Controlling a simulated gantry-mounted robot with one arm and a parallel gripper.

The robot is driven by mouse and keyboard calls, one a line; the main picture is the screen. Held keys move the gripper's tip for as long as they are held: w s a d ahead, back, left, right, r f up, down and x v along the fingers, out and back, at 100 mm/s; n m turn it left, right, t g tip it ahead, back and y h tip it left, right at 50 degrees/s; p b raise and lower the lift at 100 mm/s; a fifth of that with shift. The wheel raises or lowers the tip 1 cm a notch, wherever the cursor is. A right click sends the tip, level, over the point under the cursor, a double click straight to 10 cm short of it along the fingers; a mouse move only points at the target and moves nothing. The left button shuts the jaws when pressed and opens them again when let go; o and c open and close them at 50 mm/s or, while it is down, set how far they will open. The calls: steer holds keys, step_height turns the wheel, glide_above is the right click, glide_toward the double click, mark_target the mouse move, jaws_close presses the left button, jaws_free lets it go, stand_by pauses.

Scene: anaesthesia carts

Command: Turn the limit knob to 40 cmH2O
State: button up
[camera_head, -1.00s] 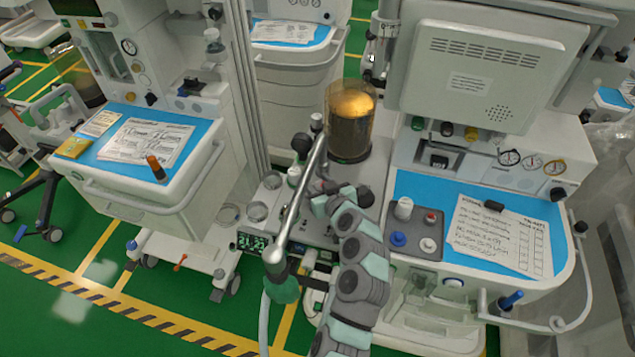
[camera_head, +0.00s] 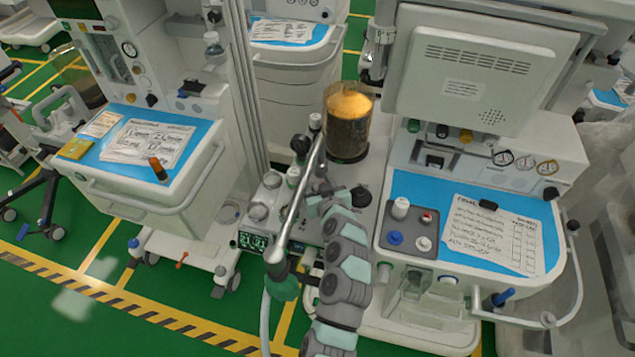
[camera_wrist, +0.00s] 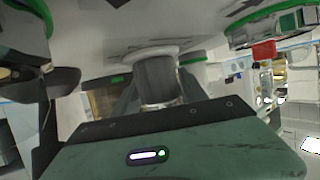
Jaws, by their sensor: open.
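In the wrist view a grey ribbed knob (camera_wrist: 156,80) sits under a pale round collar. It appears to be the limit knob; its scale and setting cannot be read. My gripper (camera_wrist: 157,95) is open, with its dark fingers on either side of the knob. I cannot tell whether they touch it. In the head view my arm reaches up to the absorber block (camera_head: 258,212) between the carts. The gripper end there is partly hidden behind a slanted metal tube, and the knob cannot be made out.
The slanted metal tube (camera_head: 300,205) with a green end stands close to my arm. A bellows canister (camera_head: 347,125) is behind it. A black round part (camera_head: 361,196) is to the right. The right cart's blue worktop (camera_head: 430,190) holds a small tray and a paper.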

steer(key=v, duration=0.9)
steer(key=shift+s+d+r+p, duration=0.15)
steer(key=shift+s+r+p, duration=0.05)
steer(key=shift+p, duration=0.15)
steer(key=shift+s+d+r, duration=0.1)
steer(key=shift+s, duration=0.5)
steer(key=shift+r, duration=0.1)
